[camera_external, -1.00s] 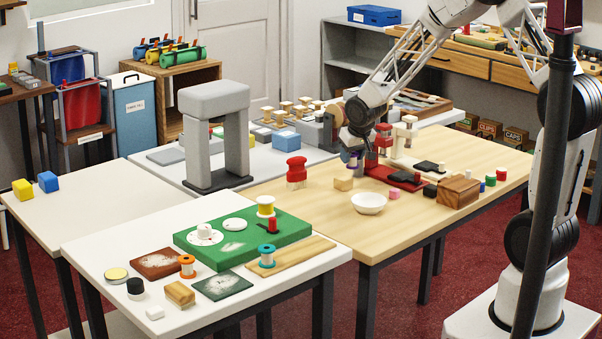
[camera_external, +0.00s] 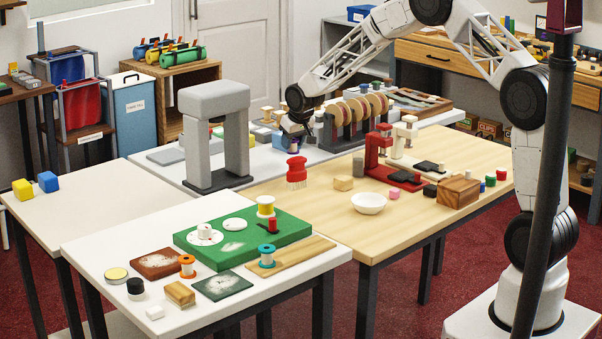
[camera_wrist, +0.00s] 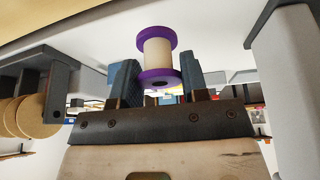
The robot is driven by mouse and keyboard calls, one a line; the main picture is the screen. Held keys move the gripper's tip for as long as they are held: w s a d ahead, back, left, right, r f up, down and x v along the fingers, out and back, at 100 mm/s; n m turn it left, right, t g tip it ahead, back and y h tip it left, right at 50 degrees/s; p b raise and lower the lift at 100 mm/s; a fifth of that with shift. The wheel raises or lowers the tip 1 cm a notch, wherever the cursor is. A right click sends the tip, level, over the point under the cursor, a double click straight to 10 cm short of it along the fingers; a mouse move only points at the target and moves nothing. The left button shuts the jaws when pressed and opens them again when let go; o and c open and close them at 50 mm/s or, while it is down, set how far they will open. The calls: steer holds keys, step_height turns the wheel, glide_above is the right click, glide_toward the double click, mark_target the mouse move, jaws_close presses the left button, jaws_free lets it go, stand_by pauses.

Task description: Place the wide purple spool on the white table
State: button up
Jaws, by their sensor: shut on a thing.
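The wide purple spool (camera_wrist: 157,60) has purple flanges and a cream middle in the wrist view. It sits between the two fingers of my gripper (camera_wrist: 157,78), which is shut on it. In the external view my gripper (camera_external: 294,136) is over or near the right part of the back white table (camera_external: 262,162), right of the grey arch. The spool is small and mostly hidden there, so its height above the surface cannot be told.
The grey arch (camera_external: 214,100) stands left of my gripper. A rack of discs (camera_external: 352,120) stands close on its right. A red object (camera_external: 296,170) is in front, on the wooden table (camera_external: 330,235). Blue and grey blocks lie behind on the white table.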

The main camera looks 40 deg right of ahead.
steer(key=shift+n+y, duration=0.3)
steer(key=shift+n, duration=0.2)
steer(key=w+a+f, duration=0.1)
steer(key=w, duration=0.3)
steer(key=w+a, duration=0.1)
steer(key=w, duration=0.3)
steer(key=w+a+f, duration=0.1)
steer(key=w, duration=0.3)
steer(key=shift+a+f, duration=0.15)
steer(key=shift+f, duration=0.15)
steer(key=shift+s+d+r, duration=0.25)
steer(key=shift+s, duration=0.35)
steer(key=shift+m, duration=0.6)
steer(key=s+d, duration=0.1)
steer(key=s, duration=0.3)
steer(key=s+d+r, duration=0.1)
steer(key=s, duration=0.3)
steer(key=s+d+r, duration=0.1)
steer(key=s, duration=0.2)
steer(key=shift+s+r, duration=0.25)
steer(key=shift+s, duration=0.15)
steer(key=s+d, duration=0.1)
steer(key=s, duration=1.3)
steer(key=s+d+f+m+h, duration=0.1)
steer(key=s, duration=1.3)
steer(key=s+d+m, duration=0.1)
steer(key=s, duration=1.3)
steer(key=shift+s+d+f, duration=0.2)
steer(key=shift+s+f, duration=0.15)
steer(key=shift+f, duration=0.05)
